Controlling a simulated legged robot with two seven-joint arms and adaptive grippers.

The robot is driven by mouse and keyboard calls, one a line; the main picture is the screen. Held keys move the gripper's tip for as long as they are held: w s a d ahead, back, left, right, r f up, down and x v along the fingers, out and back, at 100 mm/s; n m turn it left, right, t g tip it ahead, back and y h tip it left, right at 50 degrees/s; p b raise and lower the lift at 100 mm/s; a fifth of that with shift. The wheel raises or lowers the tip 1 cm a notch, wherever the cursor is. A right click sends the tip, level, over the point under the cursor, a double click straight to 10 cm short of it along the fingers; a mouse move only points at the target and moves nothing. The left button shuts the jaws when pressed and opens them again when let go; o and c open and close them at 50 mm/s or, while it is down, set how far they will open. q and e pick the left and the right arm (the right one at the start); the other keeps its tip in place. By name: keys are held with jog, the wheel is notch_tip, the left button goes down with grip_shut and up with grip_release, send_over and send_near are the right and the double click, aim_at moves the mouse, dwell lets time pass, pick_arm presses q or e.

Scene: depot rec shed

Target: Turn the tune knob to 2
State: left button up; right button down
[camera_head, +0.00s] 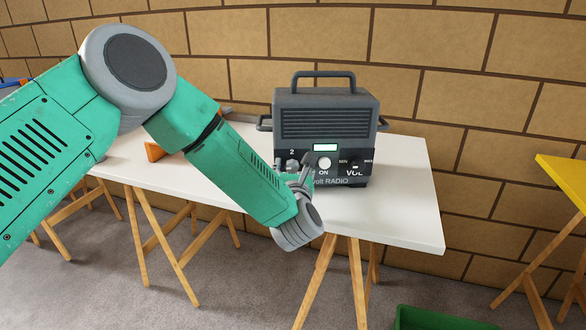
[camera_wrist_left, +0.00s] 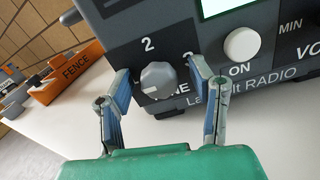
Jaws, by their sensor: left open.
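The radio (camera_head: 325,118), a dark grey box with a top handle, stands on the white table. Its round grey tune knob (camera_wrist_left: 158,80) shows in the left wrist view, below a printed 2 and left of a partly covered 3. A pale mark on the knob seems to face the lower left, away from the 2. My left gripper (camera_wrist_left: 160,72) is open, with one blue-padded finger on each side of the knob; gaps show, and I see no clear contact. In the head view my left gripper (camera_head: 298,180) partly covers the radio's lower left front. My right gripper is not in view.
A white ON button (camera_wrist_left: 242,45) and the volume knob sit right of the tune knob. An orange FENCE box (camera_wrist_left: 70,75) lies on the table to the left. The white table (camera_head: 400,205) is clear right of the radio. A green crate (camera_head: 430,318) is on the floor.

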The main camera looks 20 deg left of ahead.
pick_arm(q)
grip_shut()
jog(key=shift+m, duration=0.5)
jog(key=m+p, duration=0.1)
jog(key=m, duration=0.2)
jog(key=shift+m, duration=0.4)
jog(key=m+p, duration=0.1)
jog(key=m, duration=0.3)
jog(key=shift+d+m+p, duration=0.1)
jog(key=shift+m+p, duration=0.2)
jog(key=shift+p, duration=0.05)
jog(key=m+p, duration=0.2)
jog(key=m, duration=0.3)
jog(key=shift+s+f+m+p, duration=0.15)
jog(key=shift+m+p, duration=0.15)
jog(key=shift+m, duration=0.55)
jog(key=shift+w+f+m+p, duration=0.1)
jog(key=shift+m+p, duration=0.2)
jog(key=shift+m, duration=0.55)
jog(key=shift+s+d, duration=0.1)
jog(key=shift+f, duration=0.1)
